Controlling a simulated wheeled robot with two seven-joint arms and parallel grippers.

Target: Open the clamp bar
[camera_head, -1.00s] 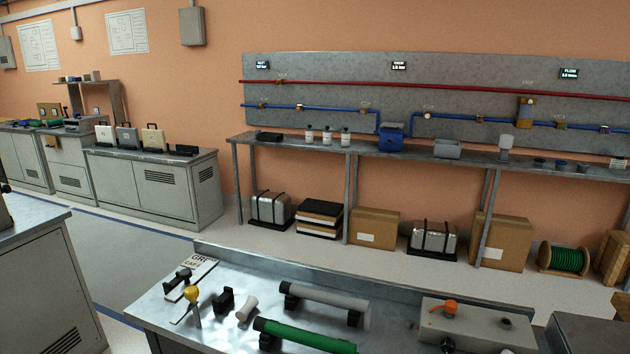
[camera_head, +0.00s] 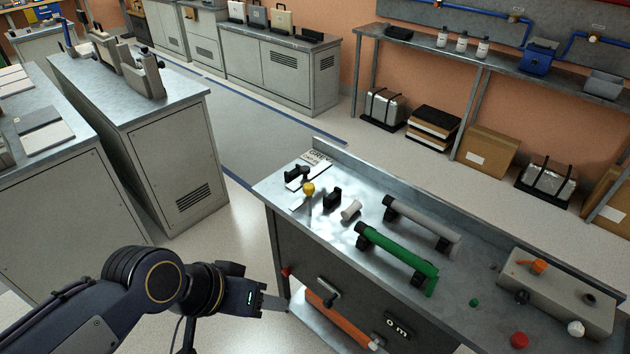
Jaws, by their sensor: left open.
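My left gripper (camera_head: 272,303) is open and empty at the lower left, beside the front left corner of the steel bench (camera_head: 290,192). Its jaws show nearly edge-on. No part is clearly marked as the clamp bar. A small black fixture with a white lever and a yellow knob (camera_head: 308,188) stands at the bench's left end, by a lettered plate (camera_head: 318,158). On the bench front, a black-and-grey lever (camera_head: 327,291) sits above an orange bar (camera_head: 340,322). The gripper is left of these and apart from them. My right gripper is out of view.
The bench top also holds a green tube (camera_head: 395,255), a grey tube (camera_head: 422,226), and a grey box with an orange knob (camera_head: 560,290). Another cabinet (camera_head: 165,150) stands at left. Open floor (camera_head: 235,225) lies between it and the bench.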

